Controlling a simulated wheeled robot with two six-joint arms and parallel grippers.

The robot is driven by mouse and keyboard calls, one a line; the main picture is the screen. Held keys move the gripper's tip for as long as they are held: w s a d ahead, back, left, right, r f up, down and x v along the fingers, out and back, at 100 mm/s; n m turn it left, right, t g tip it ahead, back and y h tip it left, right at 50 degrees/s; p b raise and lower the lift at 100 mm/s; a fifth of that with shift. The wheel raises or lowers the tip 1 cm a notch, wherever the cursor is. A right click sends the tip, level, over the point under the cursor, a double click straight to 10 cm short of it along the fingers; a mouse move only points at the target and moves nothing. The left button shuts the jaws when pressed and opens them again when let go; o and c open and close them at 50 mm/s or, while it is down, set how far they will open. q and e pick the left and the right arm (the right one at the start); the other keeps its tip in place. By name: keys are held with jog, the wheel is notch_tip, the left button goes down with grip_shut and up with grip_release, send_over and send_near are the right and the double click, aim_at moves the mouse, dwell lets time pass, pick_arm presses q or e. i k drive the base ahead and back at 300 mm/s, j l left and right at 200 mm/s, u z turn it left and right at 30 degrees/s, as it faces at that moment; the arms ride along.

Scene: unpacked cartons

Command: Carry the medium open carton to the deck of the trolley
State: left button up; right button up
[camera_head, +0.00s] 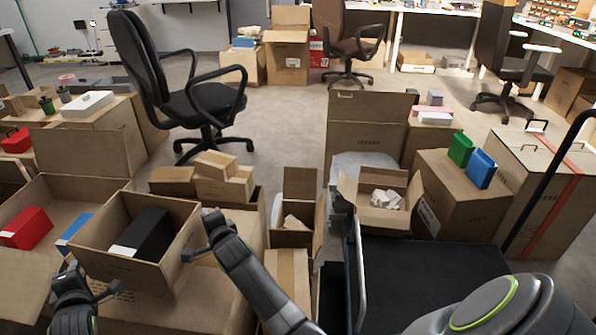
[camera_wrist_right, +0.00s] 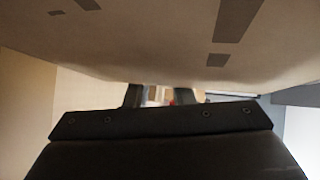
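An open brown carton (camera_head: 179,260), which seems to be the medium one, stands at the left of the head view. A black box (camera_head: 145,235) and a blue item lie in or beside it. My left gripper (camera_head: 95,285) is open at its near left side. My right gripper (camera_head: 203,236) is at its right wall, fingers apart. In the right wrist view, a carton surface (camera_wrist_right: 150,45) fills the top, close above the fingers (camera_wrist_right: 160,96). I cannot tell whether the carton is lifted. The trolley's dark deck (camera_head: 430,272) is at the lower right, partly behind my right arm.
A small open carton with white contents (camera_head: 380,205) stands behind the deck. A carton with green and blue boxes (camera_head: 455,200) and a strapped carton (camera_head: 545,200) stand at right. An open carton (camera_head: 297,215) is between. A red box (camera_head: 27,228) lies at left.

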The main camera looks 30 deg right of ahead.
aim_at(437, 304)
jog(key=k+l, duration=0.3)
jog(key=k+l+z, duration=0.1)
jog(key=z, duration=0.15)
jog(key=k+l+z, duration=0.1)
jog(key=z, duration=0.2)
jog(key=l+z, duration=0.1)
jog(key=z, duration=1.15)
